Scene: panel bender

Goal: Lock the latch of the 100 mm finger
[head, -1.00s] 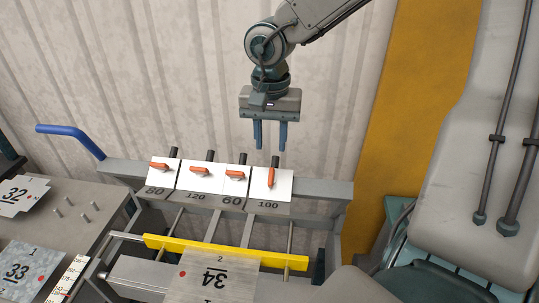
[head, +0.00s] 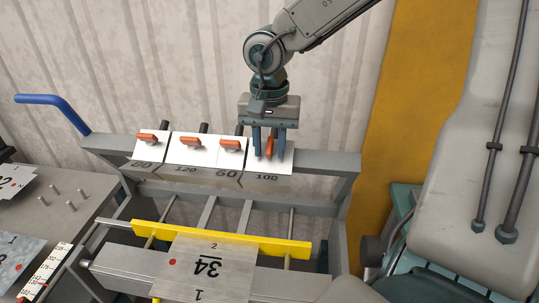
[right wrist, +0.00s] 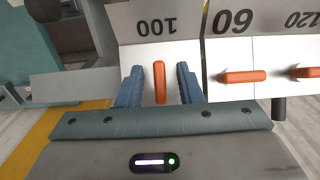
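The 100 mm finger (head: 282,163) is a white block at the right end of a row on the grey beam. Its orange latch (head: 270,147) stands upright, in line with the finger, while the other latches lie crosswise. My right gripper (head: 263,156) is open, pointing down, with its blue fingertips at the latch. In the right wrist view the latch (right wrist: 160,82) stands between the two open fingers (right wrist: 158,88), with a gap on each side. My left gripper is not in view.
The 60 finger (head: 231,157), the 120 finger (head: 187,152) and the 80 finger (head: 148,150) stand to the left with orange latches crosswise. A yellow bar (head: 220,240) and a metal sheet marked 34 (head: 215,262) lie in front. A blue handle (head: 50,105) is at the left.

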